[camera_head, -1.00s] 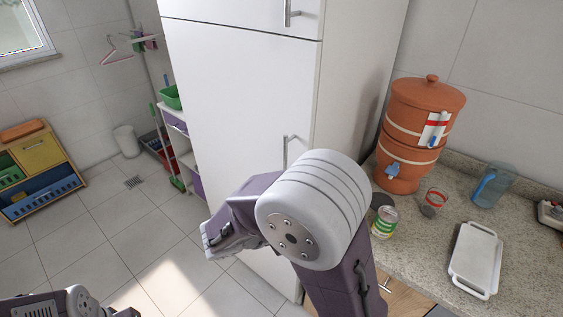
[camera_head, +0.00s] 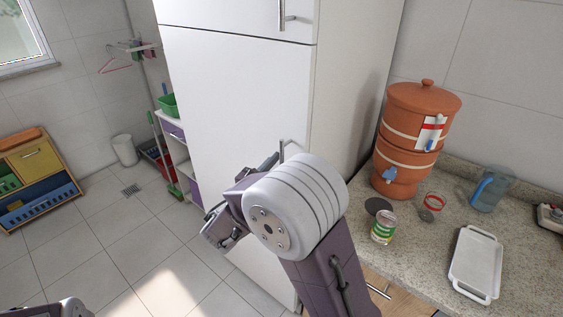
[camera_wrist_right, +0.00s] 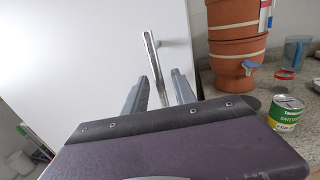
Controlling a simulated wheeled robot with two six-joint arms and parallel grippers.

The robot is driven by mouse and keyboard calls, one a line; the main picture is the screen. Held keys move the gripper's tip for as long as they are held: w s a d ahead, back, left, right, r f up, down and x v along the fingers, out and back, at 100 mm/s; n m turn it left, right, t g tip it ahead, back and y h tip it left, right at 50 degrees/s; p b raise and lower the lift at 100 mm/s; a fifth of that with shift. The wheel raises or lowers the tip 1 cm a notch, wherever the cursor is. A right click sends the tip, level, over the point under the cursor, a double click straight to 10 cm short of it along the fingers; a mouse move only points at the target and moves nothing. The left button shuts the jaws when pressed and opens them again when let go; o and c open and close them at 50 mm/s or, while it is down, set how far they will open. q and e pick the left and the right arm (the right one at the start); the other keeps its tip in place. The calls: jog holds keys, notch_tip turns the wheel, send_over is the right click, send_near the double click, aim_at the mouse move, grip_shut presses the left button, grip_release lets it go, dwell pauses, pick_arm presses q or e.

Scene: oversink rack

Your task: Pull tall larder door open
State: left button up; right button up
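The tall larder door (camera_head: 235,90) is the large white lower door of the cabinet and looks closed. Its vertical metal handle (camera_head: 282,150) is near the door's right edge, with its lower part hidden by my right arm. In the right wrist view the handle (camera_wrist_right: 153,65) stands ahead, its lower end showing between the two fingertips of my right gripper (camera_wrist_right: 160,85). The fingers are apart; I cannot tell whether either touches the handle. In the head view my right gripper (camera_head: 270,161) is mostly hidden behind its wrist. My left gripper is out of view.
An upper door (camera_head: 240,12) with its own handle is above. The counter (camera_head: 425,265) at right holds a clay water filter (camera_head: 412,130), a green can (camera_head: 383,227), a blue jug (camera_head: 489,190) and a white tray (camera_head: 476,265). The tiled floor (camera_head: 120,240) at left is clear.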

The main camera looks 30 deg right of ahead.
grip_shut()
dwell(1.4)
